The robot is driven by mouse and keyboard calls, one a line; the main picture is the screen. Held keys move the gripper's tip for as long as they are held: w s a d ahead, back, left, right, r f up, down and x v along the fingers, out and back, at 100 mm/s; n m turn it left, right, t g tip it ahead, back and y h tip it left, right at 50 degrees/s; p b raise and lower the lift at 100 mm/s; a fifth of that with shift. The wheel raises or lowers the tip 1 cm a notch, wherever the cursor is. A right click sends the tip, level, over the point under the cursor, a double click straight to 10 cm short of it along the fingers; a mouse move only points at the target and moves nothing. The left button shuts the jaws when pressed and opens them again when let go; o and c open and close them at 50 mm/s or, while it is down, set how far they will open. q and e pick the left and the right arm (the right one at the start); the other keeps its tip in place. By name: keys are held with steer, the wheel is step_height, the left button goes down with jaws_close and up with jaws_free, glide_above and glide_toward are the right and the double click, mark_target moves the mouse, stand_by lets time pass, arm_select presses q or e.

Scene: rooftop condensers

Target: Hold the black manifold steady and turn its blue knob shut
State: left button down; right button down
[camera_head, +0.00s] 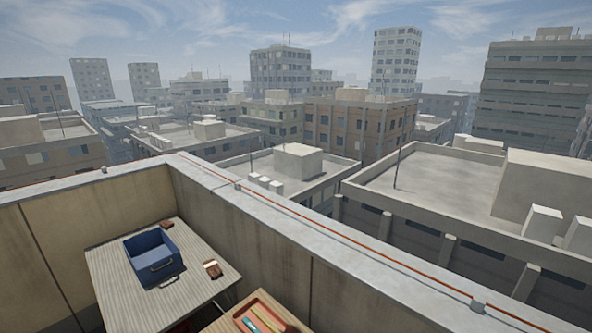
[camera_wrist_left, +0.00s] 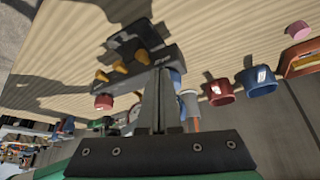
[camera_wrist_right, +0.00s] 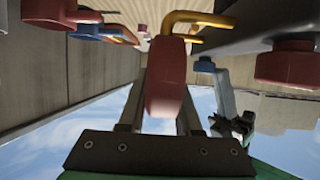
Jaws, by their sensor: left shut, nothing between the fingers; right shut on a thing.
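The black manifold (camera_wrist_left: 167,56) lies over the ribbed tabletop in the left wrist view, with yellow fittings (camera_wrist_left: 120,67) and a red knob (camera_wrist_left: 103,102) at its left end. My left gripper (camera_wrist_left: 158,75) is shut and empty, its tips in front of the manifold; contact cannot be told. In the right wrist view the manifold (camera_wrist_right: 255,18) is at upper right, with a blue knob (camera_wrist_right: 204,65) and a red knob (camera_wrist_right: 290,62) below it. My right gripper (camera_wrist_right: 163,88) is shut on a dark red piece (camera_wrist_right: 165,75) beside a yellow fitting. The head view shows neither gripper nor manifold.
In the head view, a blue bin (camera_head: 151,254) sits on the table (camera_head: 205,286), near an orange tray (camera_head: 265,322). A parapet (camera_head: 300,228) borders the table.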

arm_select(q)
steer(key=shift+w+a, duration=0.1)
steer(key=shift+w, duration=0.4)
steer(key=shift+w+a, duration=0.1)
steer(key=shift+w, duration=0.6)
arm_select(e)
steer(key=shift+a, duration=0.1)
arm_select(q)
steer(key=shift+a+r, duration=0.1)
stand_by(0.3)
steer(key=r, duration=0.6)
steer(key=shift+a, duration=0.35)
